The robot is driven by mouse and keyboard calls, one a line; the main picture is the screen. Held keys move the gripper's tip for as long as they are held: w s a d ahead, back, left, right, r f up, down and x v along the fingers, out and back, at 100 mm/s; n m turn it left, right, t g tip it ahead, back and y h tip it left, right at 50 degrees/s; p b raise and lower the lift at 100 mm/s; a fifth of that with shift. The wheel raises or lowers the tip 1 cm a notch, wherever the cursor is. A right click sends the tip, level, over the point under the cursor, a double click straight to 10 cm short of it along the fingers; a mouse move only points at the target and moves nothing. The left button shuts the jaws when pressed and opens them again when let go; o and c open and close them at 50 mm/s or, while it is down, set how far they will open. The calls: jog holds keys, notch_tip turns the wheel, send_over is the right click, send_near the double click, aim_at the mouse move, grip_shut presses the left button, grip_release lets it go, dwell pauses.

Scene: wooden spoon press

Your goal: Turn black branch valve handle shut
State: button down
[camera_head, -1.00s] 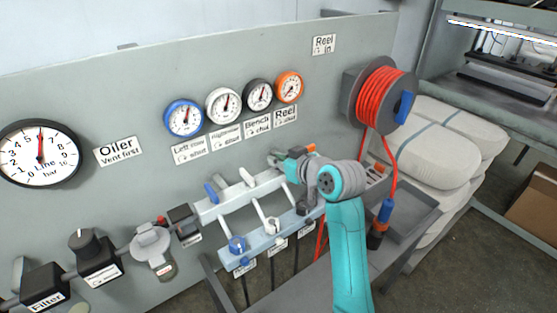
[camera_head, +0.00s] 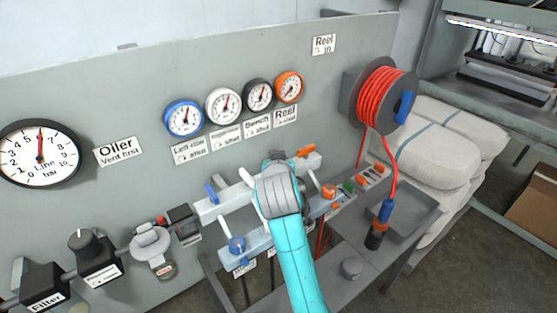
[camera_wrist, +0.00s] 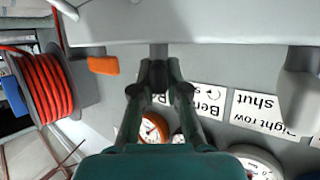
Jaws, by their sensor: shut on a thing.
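How far the handle is turned cannot be told. In the head view my arm covers the black handle and nearly all of my gripper. The pale manifold (camera_head: 233,197) runs along the panel there. The black-rimmed gauge (camera_head: 258,95) hangs above it, over the Bench label (camera_head: 257,125).
An orange handle (camera_head: 306,151) stands just right of my gripper, also in the wrist view (camera_wrist: 103,65). White (camera_head: 246,177) and blue (camera_head: 211,193) handles are to the left. A hose reel (camera_head: 380,96) hangs farther right. A grey tray (camera_head: 412,222) lies below.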

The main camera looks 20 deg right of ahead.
jog(key=m+g+h, duration=0.4)
jog(key=m+h, duration=0.2)
jog(key=shift+f, duration=0.1)
dwell(0.5)
jog(key=c, duration=1.2)
grip_release()
jog(key=v, duration=1.2)
jog(key=shift+w+a, duration=0.1)
